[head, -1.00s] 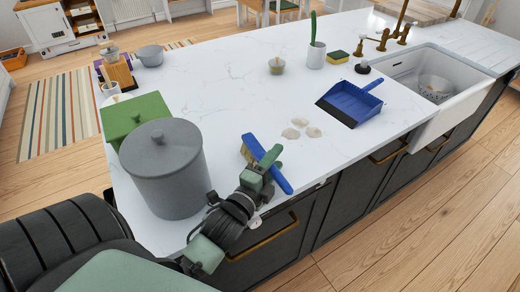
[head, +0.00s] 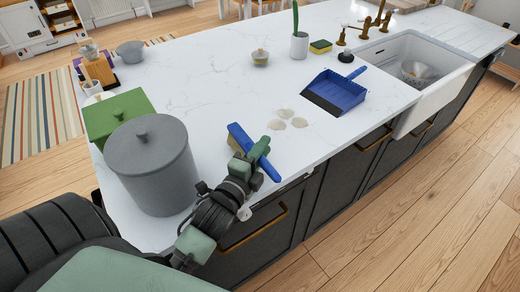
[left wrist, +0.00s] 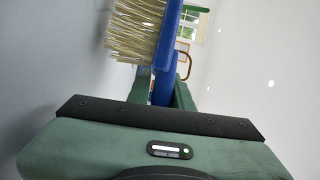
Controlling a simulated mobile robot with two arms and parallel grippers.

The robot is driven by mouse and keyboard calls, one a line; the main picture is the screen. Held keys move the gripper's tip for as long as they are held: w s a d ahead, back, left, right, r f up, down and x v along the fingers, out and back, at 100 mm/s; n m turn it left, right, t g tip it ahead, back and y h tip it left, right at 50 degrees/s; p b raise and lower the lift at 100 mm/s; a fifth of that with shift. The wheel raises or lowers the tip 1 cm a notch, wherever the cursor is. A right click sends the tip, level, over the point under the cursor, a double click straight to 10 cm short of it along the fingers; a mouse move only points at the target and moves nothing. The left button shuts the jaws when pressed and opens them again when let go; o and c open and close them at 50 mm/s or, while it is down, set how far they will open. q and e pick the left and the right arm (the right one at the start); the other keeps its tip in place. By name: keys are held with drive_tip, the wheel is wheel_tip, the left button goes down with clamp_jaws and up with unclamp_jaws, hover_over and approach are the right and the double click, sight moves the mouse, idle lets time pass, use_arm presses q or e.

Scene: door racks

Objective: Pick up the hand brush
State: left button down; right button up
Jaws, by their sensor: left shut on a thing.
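The hand brush (head: 238,133) has a blue back and handle and pale bristles. In the head view it is at the near edge of the white countertop, beside the grey pot. My left gripper (head: 254,153) is shut on its handle. In the left wrist view the brush (left wrist: 172,40) rises from between the green fingers (left wrist: 162,92), with its bristles to the left. I cannot tell from the head view whether the brush touches the countertop. My right gripper is not in view.
A large grey lidded pot (head: 150,170) and a green box (head: 118,112) stand to the left. A blue dustpan (head: 335,92) lies before the white sink (head: 440,95). The countertop's middle (head: 210,75) is clear.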

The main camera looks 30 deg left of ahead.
use_arm(q)
wheel_tip(320, 180, up, 19)
drive_tip(key=p, duration=0.5)
